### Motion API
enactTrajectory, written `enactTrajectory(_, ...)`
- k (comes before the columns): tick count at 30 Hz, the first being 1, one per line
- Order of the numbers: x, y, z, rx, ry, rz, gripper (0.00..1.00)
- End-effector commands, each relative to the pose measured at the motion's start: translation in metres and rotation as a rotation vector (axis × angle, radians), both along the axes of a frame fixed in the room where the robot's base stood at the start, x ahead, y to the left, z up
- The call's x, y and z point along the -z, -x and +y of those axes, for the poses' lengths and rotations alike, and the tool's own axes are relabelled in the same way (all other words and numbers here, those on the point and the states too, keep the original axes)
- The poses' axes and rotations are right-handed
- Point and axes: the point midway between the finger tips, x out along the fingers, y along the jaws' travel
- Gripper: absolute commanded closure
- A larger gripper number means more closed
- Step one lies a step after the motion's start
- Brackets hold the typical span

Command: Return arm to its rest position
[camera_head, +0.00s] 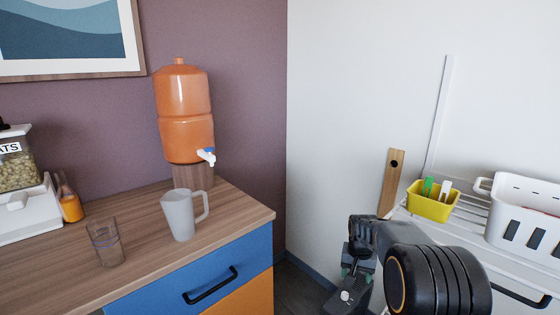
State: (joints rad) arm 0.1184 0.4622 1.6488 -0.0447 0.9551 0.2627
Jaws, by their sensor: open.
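My arm (430,275) is in the lower right of the head view, a black jointed arm in front of a white rack. My gripper (345,296) hangs at its left end, low in the picture, with its jaws open. Nothing shows between the jaws, though the bottom edge of the picture cuts them off in part. The gripper is to the right of the blue drawer front and apart from it, over the dark floor.
A wooden counter (150,262) at left bears an orange dispenser (185,115), a grey pitcher (181,216), a glass (106,243) and an orange-filled bottle (69,201). At right are a yellow bin (432,206), a white basket (530,200) and a wooden board (393,180).

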Motion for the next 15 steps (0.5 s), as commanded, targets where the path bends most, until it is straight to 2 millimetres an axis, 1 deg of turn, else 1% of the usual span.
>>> enactTrajectory(1, -0.049, 0.012, 0.007, -0.023, 0.001, -0.021, 0.38)
enactTrajectory(2, -0.07, 0.021, 0.012, -0.038, 0.002, -0.032, 0.38)
enactTrajectory(3, -0.099, 0.035, 0.018, -0.061, 0.002, -0.047, 0.38)
enactTrajectory(5, -0.142, 0.059, 0.028, -0.1, 0.004, -0.069, 0.38)
enactTrajectory(6, -0.167, 0.076, 0.034, -0.124, 0.005, -0.084, 0.38)
enactTrajectory(8, -0.201, 0.101, 0.042, -0.161, 0.006, -0.108, 0.38)
enactTrajectory(9, -0.221, 0.117, 0.047, -0.184, 0.007, -0.122, 0.38)
enactTrajectory(12, -0.261, 0.156, 0.057, -0.237, 0.009, -0.156, 0.38)
enactTrajectory(15, -0.288, 0.188, 0.064, -0.281, 0.012, -0.183, 0.38)
